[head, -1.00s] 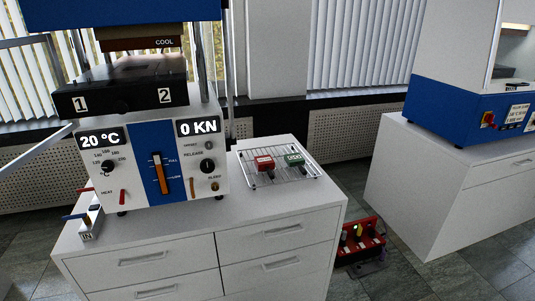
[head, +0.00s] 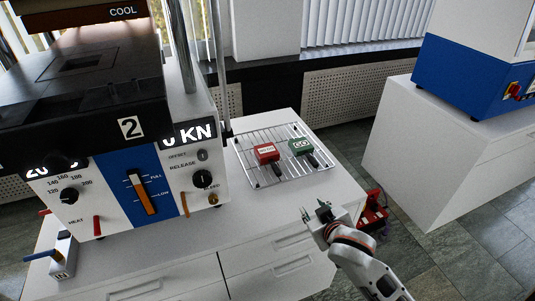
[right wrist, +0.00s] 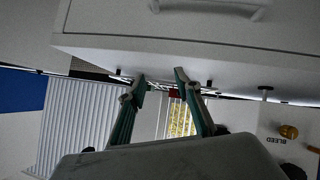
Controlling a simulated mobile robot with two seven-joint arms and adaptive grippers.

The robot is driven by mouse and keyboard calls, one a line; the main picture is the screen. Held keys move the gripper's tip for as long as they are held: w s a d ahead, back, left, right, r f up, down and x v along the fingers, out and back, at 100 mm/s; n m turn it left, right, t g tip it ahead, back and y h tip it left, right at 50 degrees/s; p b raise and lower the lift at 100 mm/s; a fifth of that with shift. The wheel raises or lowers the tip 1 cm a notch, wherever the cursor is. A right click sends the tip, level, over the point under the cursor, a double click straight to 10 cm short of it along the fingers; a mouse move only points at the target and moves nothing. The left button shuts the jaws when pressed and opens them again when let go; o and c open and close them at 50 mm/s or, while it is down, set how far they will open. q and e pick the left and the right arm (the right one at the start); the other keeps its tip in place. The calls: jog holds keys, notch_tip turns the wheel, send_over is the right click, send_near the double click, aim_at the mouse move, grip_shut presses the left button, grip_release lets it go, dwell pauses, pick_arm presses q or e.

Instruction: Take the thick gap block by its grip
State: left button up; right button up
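Two blocks lie on a wire rack (head: 247,162) on the bench top: a red one (head: 266,152) with a white label and a green one (head: 300,146) marked in white. Each has a dark grip pointing toward the front right. I cannot read the labels well enough to tell which is the thick gap block. My right gripper (head: 316,209) is open and empty, in front of the rack and apart from both blocks. In the upside-down right wrist view its spread fingers (right wrist: 160,78) point toward the bench edge, with a bit of red between them. My left gripper is not in view.
A press with a blue and white control panel (head: 132,190) stands left of the rack. A small holder (head: 63,255) stands at the bench's front left. A red caddy (head: 374,212) is on the floor right of the bench. Bench top before the rack is clear.

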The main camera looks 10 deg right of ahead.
aim_at(275, 166)
jog(key=w+a+r+y, duration=0.1)
jog(key=w+a, duration=0.1)
jog(key=w, duration=0.2)
jog(key=w+a+r+m+t+y, duration=0.1)
jog(key=w+a, duration=0.1)
jog(key=w, duration=0.2)
jog(key=w+a+r+m, duration=0.1)
jog(key=w+a, duration=0.1)
jog(key=w, duration=0.2)
jog(key=shift+a+r+t+y, duration=0.25)
jog(key=shift+a+t+y, duration=0.05)
jog(key=shift+t+y, duration=0.1)
jog(key=shift+b+x, duration=0.5)
jog(key=shift+x, duration=3.3)
jog(key=shift+d, duration=0.2)
grip_shut()
jog(key=shift+r, duration=0.15)
